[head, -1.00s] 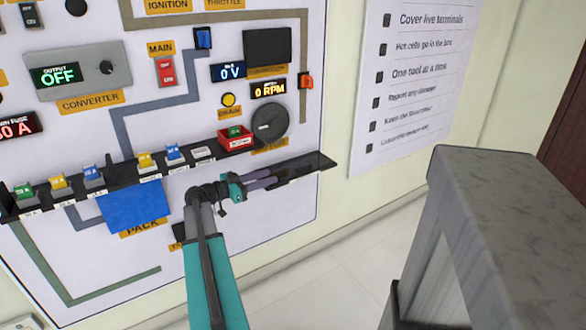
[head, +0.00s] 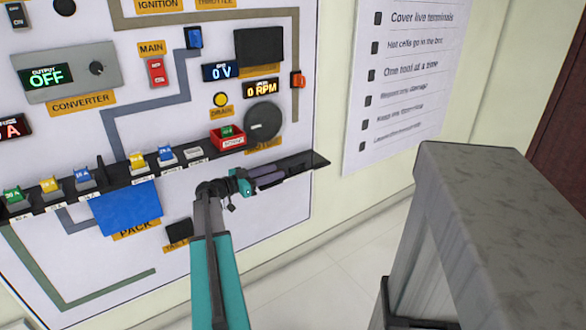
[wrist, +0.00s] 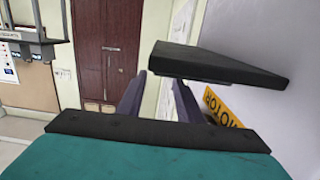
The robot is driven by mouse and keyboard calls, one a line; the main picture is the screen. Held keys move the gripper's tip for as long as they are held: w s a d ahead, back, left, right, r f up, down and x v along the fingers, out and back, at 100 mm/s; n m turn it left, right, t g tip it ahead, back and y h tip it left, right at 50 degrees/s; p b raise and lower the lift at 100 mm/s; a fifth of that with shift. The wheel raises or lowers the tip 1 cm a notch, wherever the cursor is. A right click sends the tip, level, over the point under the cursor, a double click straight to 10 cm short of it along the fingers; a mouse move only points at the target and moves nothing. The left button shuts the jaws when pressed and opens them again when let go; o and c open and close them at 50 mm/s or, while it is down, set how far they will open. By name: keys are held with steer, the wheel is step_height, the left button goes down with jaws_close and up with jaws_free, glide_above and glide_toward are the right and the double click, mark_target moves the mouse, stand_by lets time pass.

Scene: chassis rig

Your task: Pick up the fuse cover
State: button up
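I cannot make out the fuse cover for certain in either view. My gripper (head: 283,173) points right along the front of the black ledge, near its right end, in the head view. In the wrist view my gripper's two dark fingers (wrist: 160,92) stand apart with nothing seen between them. A dark flat slab, which looks like the end of the ledge (wrist: 220,64), lies close by the right finger and hides part of it.
The ledge (head: 318,160) carries several small coloured pieces and a red bin (head: 228,142) on the wall panel. A blue pack (head: 128,207) sits below. A grey stand (head: 480,185) is at the right. Bare floor (head: 330,245) shows between panel and stand.

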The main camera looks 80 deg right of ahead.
mark_target(291, 167)
steer(key=shift+x, duration=1.4)
steer(key=shift+x, duration=2.6)
steer(key=shift+s+a, duration=0.1)
steer(key=shift+a, duration=0.05)
jaws_close()
